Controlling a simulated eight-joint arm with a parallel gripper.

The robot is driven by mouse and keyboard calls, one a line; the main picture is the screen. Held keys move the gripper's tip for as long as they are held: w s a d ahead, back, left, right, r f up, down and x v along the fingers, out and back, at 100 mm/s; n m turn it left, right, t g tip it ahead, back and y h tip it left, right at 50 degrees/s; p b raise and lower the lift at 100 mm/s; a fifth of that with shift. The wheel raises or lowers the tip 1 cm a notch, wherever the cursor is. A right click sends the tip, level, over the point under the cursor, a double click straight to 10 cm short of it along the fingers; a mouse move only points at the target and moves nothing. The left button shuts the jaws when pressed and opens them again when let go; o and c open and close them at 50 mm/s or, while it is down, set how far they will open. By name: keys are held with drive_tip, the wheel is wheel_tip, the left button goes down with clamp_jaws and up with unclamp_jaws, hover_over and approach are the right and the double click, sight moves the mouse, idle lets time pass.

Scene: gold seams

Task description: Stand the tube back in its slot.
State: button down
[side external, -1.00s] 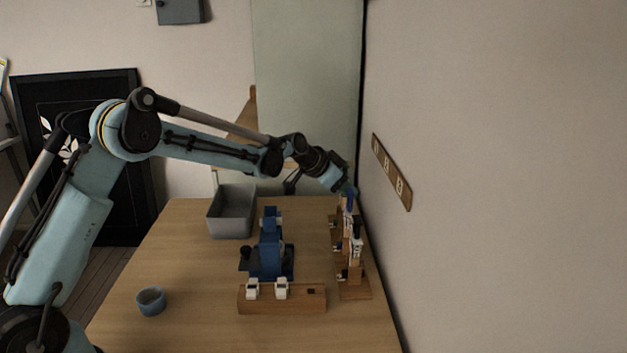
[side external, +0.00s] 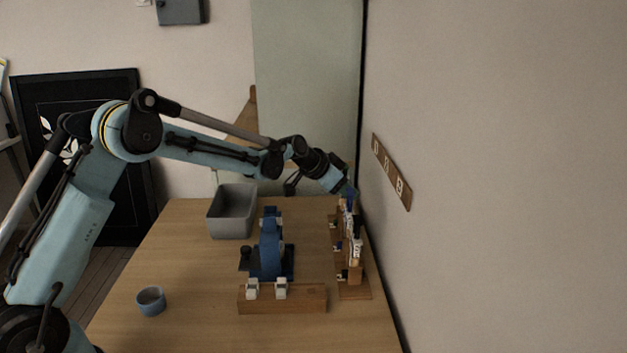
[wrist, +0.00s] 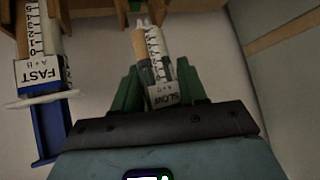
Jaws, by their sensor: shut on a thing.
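In the wrist view my gripper (wrist: 160,90) has its green fingers shut on a tube (wrist: 160,62) labelled "SLOW A+B". The tube has a white barrel with a scale beside a tan one. Its far end reaches the wooden rack at the top of the view; whether it sits in a slot there I cannot tell. In the side external view my gripper (side external: 345,188) is at the far end of the wooden rack (side external: 355,292) by the wall. The held tube is too small to make out clearly there.
A "FAST A+B" tube (wrist: 38,70) stands left of my gripper in the wrist view. A blue device (side external: 270,250) and a wooden block (side external: 300,300) with two white pieces are left of the rack. A grey bin (side external: 230,222) and a blue cup (side external: 151,301) stand farther left.

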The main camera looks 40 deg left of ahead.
sight(341, 196)
drive_tip(key=shift+f, duration=1.6)
idle(1.6)
drive_tip(key=c, duration=0.5)
unclamp_jaws()
drive_tip(key=shift+c, duration=0.2)
drive_tip(key=shift+r, duration=0.1)
drive_tip(key=shift+v, duration=6.45)
drive_tip(key=shift+a+r, duration=0.1)
drive_tip(key=v, duration=1.2)
